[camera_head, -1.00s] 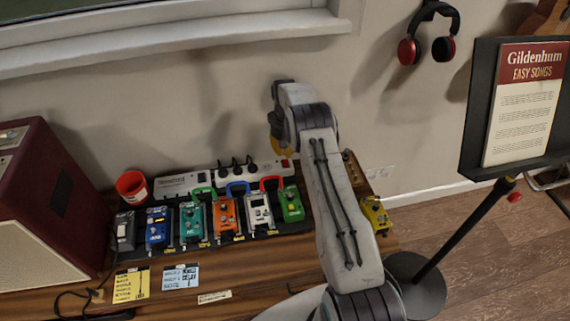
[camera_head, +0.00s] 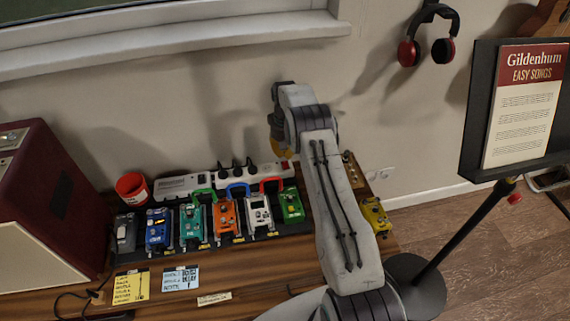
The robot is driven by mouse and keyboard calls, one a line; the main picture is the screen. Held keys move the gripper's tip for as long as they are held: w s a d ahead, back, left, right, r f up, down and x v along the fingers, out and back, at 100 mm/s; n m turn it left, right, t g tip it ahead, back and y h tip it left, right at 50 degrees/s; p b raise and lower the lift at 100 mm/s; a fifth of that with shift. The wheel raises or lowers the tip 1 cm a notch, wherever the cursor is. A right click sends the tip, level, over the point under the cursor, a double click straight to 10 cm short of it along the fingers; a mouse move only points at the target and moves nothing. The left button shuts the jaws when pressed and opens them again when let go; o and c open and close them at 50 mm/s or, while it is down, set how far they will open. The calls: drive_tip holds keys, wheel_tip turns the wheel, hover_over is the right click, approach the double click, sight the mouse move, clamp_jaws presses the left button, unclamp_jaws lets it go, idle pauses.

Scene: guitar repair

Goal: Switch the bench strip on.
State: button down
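The bench strip (camera_head: 205,179) is a long white power strip lying along the back of the wooden bench, against the wall. Several black plugs stand in its middle. A small red switch (camera_head: 285,163) shows at its right end; I cannot tell its position. My gripper (camera_head: 281,150) is above and just beside that right end, pointing down, with a yellow-orange part showing at its tip. My arm hides most of it, so I cannot tell whether its fingers are open or shut, or whether it touches the strip.
A row of pedals (camera_head: 226,216) with coloured cables stands in front of the strip. A red cup (camera_head: 132,187) and a dark red amplifier (camera_head: 50,205) are to the left. A yellow pedal (camera_head: 374,214) sits right of my arm. A music stand (camera_head: 480,120) rises at the right.

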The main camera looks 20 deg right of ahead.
sight(285, 162)
drive_tip(key=shift+f+b, duration=1.45)
drive_tip(key=shift+f, duration=0.5)
idle(1.6)
drive_tip(key=shift+r+p, duration=1.85)
drive_tip(key=shift+r, duration=1.7)
